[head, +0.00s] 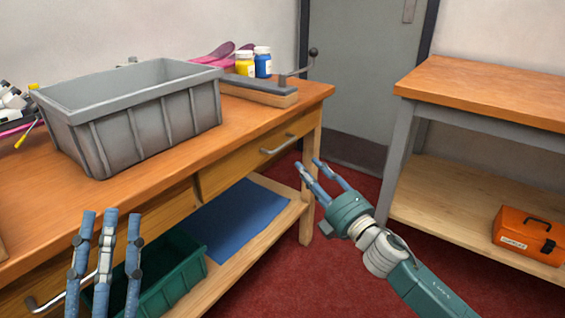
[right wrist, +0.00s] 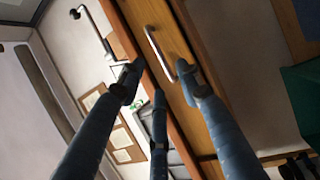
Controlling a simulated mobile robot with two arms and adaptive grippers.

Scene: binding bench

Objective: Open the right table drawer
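The right table drawer (head: 233,171) is a wooden front under the bench top, and it looks shut and flush. Its silver bar handle (head: 279,144) also shows in the right wrist view (right wrist: 158,45), beyond the fingertips. My right gripper (head: 310,166) is just to the right of the handle in the head view, apart from it. In the right wrist view its fingers (right wrist: 158,80) are spread and empty, pointing toward the drawer front. My left gripper (head: 110,213) is at the lower left, fingers apart and empty, in front of the left drawer's handle (head: 48,303).
A grey bin (head: 150,125) stands on the bench top (head: 250,118), with a clamp-like press (head: 262,92) and paint jars (head: 245,66) behind. A green crate (head: 185,277) and blue sheet (head: 240,215) lie on the lower shelf. A second table (head: 490,90) stands right; red floor lies between.

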